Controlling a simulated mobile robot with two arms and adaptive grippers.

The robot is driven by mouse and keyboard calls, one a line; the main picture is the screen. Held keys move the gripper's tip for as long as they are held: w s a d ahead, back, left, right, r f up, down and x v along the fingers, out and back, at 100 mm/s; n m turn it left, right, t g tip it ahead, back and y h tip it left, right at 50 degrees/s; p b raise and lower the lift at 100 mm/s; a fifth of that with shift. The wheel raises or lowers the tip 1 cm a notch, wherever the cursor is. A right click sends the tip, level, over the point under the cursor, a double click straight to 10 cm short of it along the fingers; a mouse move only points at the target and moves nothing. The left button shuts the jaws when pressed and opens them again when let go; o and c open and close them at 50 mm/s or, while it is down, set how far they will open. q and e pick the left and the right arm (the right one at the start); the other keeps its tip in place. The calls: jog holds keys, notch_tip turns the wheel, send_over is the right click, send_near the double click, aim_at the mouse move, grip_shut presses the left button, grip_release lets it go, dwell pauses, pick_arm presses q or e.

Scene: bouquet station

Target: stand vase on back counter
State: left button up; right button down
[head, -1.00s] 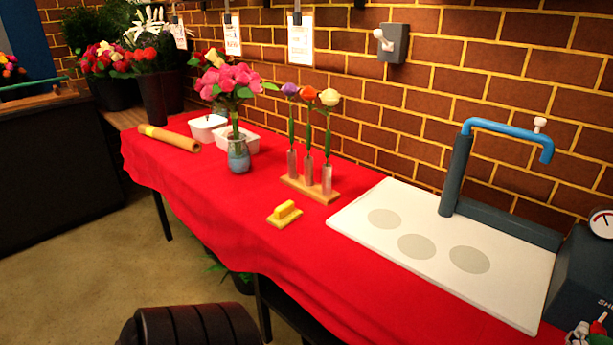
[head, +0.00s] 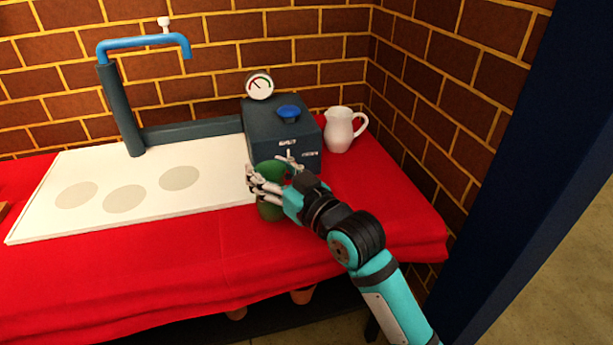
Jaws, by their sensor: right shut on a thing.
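A green vase (head: 270,210) is in the head view, in front of the dark box at the right part of the red-covered counter (head: 200,262). My right gripper (head: 268,173) is shut on the vase, its pale fingers around the upper part. The vase looks roughly upright. The fingers hide part of it, and I cannot tell whether its base touches the cloth. My left gripper is not in view.
The dark box (head: 262,128) with a gauge (head: 259,86) and blue knob stands behind the vase. A white pitcher (head: 339,130) stands to its right. A white board (head: 90,215) with a blue-topped pipe (head: 143,42) is to the left. The cloth at front is clear.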

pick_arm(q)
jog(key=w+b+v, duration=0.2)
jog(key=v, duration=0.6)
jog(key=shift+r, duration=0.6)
pick_arm(e)
jog(key=w+d+f, duration=0.4)
jog(key=d, duration=0.4)
jog(key=shift+w+d, duration=0.15)
jog(key=shift+d, duration=0.05)
jog(key=shift+f, duration=0.1)
jog(key=c, duration=1)
grip_release()
jog(key=shift+f, duration=0.2)
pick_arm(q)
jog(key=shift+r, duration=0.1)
pick_arm(e)
jog(key=o, duration=0.6)
jog(key=shift+r, duration=0.1)
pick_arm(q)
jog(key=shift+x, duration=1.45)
pick_arm(e)
jog(key=shift+v, duration=6)
